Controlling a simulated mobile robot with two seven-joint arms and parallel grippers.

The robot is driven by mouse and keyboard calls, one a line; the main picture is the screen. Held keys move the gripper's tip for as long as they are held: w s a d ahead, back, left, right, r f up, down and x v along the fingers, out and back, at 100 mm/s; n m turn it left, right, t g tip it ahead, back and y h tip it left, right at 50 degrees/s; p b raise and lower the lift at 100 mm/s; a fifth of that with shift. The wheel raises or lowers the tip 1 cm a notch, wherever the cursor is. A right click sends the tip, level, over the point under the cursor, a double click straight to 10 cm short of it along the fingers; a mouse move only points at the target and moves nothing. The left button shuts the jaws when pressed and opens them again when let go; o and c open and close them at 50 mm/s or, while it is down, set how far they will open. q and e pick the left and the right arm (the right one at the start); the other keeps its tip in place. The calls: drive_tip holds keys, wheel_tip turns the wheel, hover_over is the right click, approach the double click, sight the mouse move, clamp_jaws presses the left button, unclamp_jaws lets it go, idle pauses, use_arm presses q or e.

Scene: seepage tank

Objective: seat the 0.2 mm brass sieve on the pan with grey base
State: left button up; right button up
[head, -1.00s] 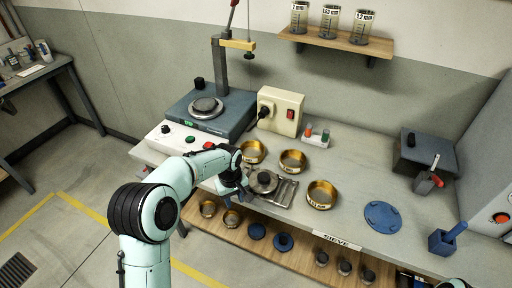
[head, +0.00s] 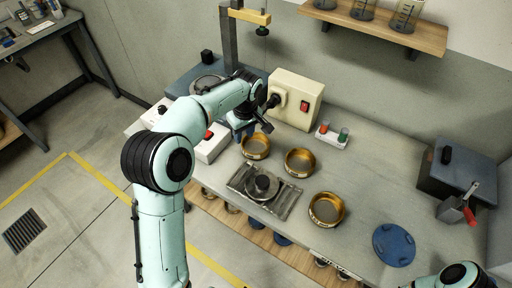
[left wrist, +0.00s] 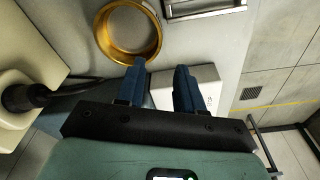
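Three brass sieves stand on the bench: a back left one (head: 255,147), a middle one (head: 299,162) and a front right one (head: 326,209). Their labels are too small to read, so I cannot tell which is 0.2 mm. A round grey lidded piece (head: 262,186) sits on a metal tray; I cannot tell whether it is the pan with grey base. My left gripper (head: 250,127) is above the bench, just behind the back left sieve. In the left wrist view it (left wrist: 159,75) is open and empty, with a brass sieve (left wrist: 104,38) beyond and beside its fingers.
A cream switch box (head: 295,98) stands close behind the left gripper. A shaker (head: 190,80) with its column is at the back left. A blue disc (head: 394,244) and a dark box (head: 455,168) lie to the right. Part of my right arm shows at bottom right.

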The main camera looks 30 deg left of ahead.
sight(244, 146)
use_arm(q)
drive_tip(key=f, duration=0.2)
drive_tip(key=shift+w+a+f, duration=0.15)
drive_tip(key=shift+w+f, duration=0.1)
drive_tip(key=shift+f, duration=0.1)
wheel_tip(244, 146, down, 5)
drive_tip(key=shift+a+f, duration=0.1)
clamp_jaws()
